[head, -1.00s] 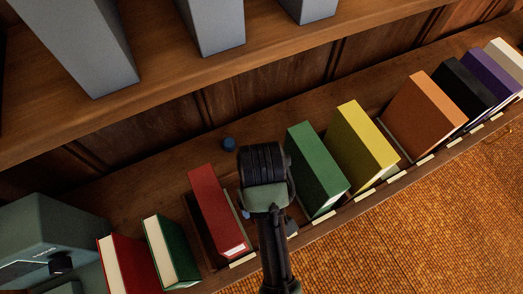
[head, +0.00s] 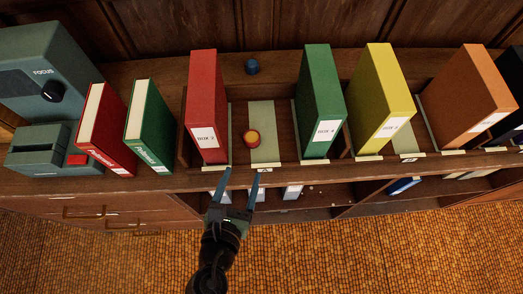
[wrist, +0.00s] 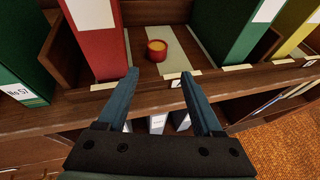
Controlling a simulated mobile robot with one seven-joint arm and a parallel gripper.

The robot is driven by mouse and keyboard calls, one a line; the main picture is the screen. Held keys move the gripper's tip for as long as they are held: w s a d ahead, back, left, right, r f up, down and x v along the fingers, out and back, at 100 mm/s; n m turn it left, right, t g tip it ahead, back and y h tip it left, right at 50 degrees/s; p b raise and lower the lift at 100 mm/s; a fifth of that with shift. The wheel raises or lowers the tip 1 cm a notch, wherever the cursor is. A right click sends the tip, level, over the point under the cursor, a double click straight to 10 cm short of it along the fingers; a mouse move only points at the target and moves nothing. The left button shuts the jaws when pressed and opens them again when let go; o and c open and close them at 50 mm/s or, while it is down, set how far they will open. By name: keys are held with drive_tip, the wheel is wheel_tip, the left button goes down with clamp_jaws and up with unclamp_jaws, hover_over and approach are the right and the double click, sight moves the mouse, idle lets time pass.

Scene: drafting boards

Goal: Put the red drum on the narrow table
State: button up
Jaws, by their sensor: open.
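The red drum (head: 251,141) is a small red cylinder with a yellow-orange top. It stands upright on the shelf top, in the gap between a red box file and a green box file, partly on a pale strip. It also shows in the wrist view (wrist: 156,56), beyond the fingertips. My gripper (head: 241,177) is open and empty, in front of the shelf edge and apart from the drum. Its two blue-grey fingers (wrist: 160,76) also show in the wrist view, pointing at the gap. I cannot make out a narrow table in these frames.
The red box file (head: 203,100) stands left of the drum, the green one (head: 320,95) right. A small blue cylinder (head: 252,66) stands behind. A yellow box file (head: 382,95) and an orange one (head: 468,92) are farther right. A grey-green FOCUS device (head: 48,75) is at left.

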sight(250, 145)
drive_tip(key=x, duration=0.7)
drive_tip(key=shift+w+a+p, duration=0.15)
drive_tip(key=shift+a+p, duration=0.1)
drive_tip(key=shift+p, duration=0.1)
drive_tip(key=shift+x, duration=3)
drive_tip(key=shift+d, duration=0.1)
clamp_jaws()
